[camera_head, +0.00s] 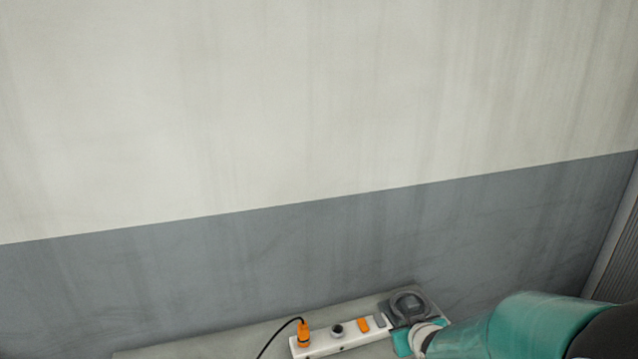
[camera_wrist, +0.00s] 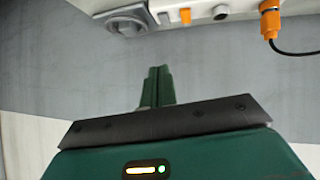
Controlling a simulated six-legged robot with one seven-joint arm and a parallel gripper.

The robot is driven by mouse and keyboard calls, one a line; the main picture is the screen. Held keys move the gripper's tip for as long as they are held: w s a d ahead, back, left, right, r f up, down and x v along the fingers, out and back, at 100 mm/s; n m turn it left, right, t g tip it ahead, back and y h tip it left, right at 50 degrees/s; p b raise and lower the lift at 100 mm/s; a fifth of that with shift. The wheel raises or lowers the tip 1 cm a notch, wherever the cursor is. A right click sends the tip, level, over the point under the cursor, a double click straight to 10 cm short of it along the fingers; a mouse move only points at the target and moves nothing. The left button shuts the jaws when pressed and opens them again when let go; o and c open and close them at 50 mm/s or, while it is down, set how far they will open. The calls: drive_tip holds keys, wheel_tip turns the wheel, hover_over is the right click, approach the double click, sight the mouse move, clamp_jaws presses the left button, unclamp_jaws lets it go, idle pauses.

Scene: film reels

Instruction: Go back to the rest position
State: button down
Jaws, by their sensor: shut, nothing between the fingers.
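My gripper (camera_wrist: 158,74) shows in the wrist view with its two green fingers together and nothing held between them. The fingers point toward the shelf wall and are apart from the white power strip (camera_wrist: 240,8) at the top of that view. In the head view my teal arm reaches in from the lower right and its far end lies beside the right end of the power strip (camera_head: 342,342). The arm hides part of what lies behind it there.
An orange plug (camera_head: 304,335) with a black cable sits in the strip. A grey round fixture (camera_head: 408,306) stands at the strip's right end, close to my arm. The ledge (camera_head: 215,345) is bare to the left. A plain two-tone wall (camera_head: 250,270) stands behind.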

drive_tip(key=s+a+r+m+g, duration=0.1)
drive_tip(key=s+a+r+g, duration=0.1)
drive_tip(key=s+r, duration=0.5)
drive_tip(key=s+a+r+m+g, duration=0.1)
drive_tip(key=s+r, duration=0.6)
drive_tip(key=s, duration=0.9)
drive_tip(key=shift+s+a+r+m+g, duration=0.15)
drive_tip(key=shift+s+a+m+g, duration=0.25)
drive_tip(key=shift+a+g, duration=0.5)
